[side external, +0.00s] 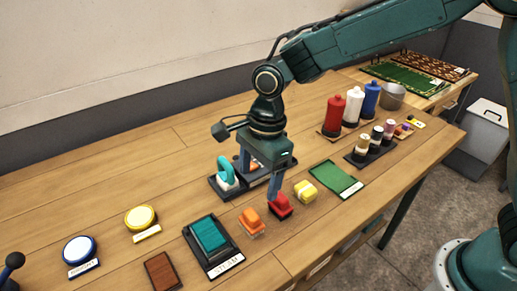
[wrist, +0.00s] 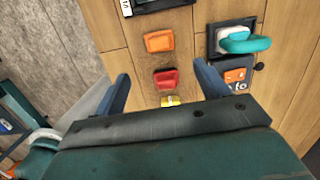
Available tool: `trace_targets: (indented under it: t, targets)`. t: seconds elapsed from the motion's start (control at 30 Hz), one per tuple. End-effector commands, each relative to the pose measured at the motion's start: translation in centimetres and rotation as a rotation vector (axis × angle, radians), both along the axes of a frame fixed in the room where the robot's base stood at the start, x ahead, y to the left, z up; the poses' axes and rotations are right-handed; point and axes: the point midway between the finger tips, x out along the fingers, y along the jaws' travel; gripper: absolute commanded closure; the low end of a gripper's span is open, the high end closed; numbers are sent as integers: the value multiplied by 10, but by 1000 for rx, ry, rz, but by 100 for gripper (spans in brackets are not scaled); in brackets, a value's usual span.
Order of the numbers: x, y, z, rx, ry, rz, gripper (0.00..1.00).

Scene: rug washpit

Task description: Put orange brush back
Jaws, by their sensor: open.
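The orange brush (side external: 252,222) lies on the wooden bench, left of the red brush (side external: 281,207) and the yellow brush (side external: 305,192). The wrist view also shows the orange brush (wrist: 159,41), beyond my fingertips, with the red brush (wrist: 166,79) between the fingers in the picture and the yellow brush (wrist: 170,101) partly hidden by my gripper body. My gripper (side external: 258,184) is open, empty and pointing down above the bench. One finger overlaps the red brush in the side view; I cannot tell whether they touch.
A dark tray with a teal pad (side external: 209,234) lies left of the orange brush. A green mat (side external: 336,179), dark jars and red, white and blue bottles (side external: 352,107) stand right. The bench's back left is clear.

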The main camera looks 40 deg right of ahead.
Motion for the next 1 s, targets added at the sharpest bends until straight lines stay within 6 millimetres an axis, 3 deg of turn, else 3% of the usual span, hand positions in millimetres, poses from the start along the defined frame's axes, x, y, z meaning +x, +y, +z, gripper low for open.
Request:
trace_targets:
  t: [0.27,0.47,0.73,1.0]
  targets:
    - [-13,-42,46,0,-96,189,26]
    - [-36,-83,83,-24,-193,396,26]
    - [-77,-133,120,-92,-311,675,26]
    - [-126,-176,141,-199,-408,952,26]
